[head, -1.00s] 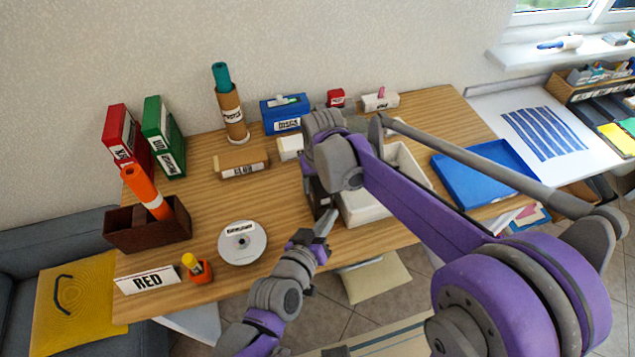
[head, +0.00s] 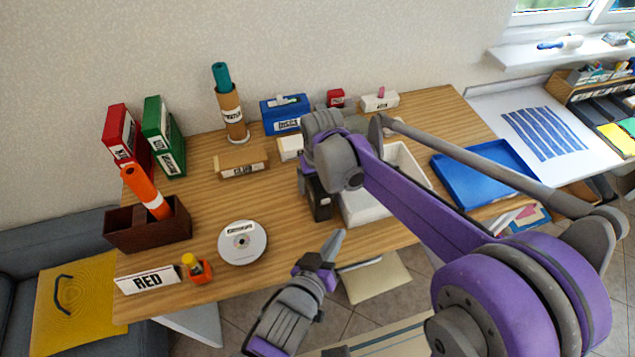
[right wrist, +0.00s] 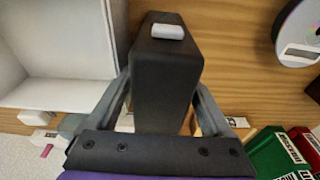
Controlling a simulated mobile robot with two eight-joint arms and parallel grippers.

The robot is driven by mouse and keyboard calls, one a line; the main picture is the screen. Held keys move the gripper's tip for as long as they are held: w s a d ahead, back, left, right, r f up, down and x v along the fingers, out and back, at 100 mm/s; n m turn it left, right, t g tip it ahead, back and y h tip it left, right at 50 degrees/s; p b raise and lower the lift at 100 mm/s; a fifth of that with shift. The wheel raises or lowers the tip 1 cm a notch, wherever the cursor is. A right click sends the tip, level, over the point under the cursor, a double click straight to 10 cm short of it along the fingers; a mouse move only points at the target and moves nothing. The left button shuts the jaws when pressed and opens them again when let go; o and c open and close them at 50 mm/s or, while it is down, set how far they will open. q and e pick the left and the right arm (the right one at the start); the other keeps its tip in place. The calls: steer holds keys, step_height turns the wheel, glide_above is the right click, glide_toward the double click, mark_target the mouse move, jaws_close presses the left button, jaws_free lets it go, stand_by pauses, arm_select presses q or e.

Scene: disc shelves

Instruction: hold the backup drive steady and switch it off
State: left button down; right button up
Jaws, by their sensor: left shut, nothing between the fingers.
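The backup drive is a black upright box (head: 319,200) at the front edge of the desk, left of the white bin. Its top is partly hidden by my right arm in the head view. In the right wrist view the drive (right wrist: 167,80) stands between the fingers of my right gripper (right wrist: 163,92), which press against both sides. A light grey switch (right wrist: 168,32) sits on the drive's far end in that view; whether it is on or off I cannot tell. My left gripper (head: 337,238) is shut and empty, just below and right of the drive, apart from it.
A white bin (head: 385,212) stands right beside the drive. A disc (head: 243,250) lies on the desk to the left, near a RED sign (head: 147,281) and an orange-and-yellow item (head: 196,268). A blue tray (head: 470,185) is on the right.

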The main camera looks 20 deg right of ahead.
steer(key=shift+o, duration=0.2)
steer(key=r, duration=0.4)
steer(key=s+r, duration=0.1)
steer(key=r, duration=0.7)
steer(key=shift+s, duration=0.4)
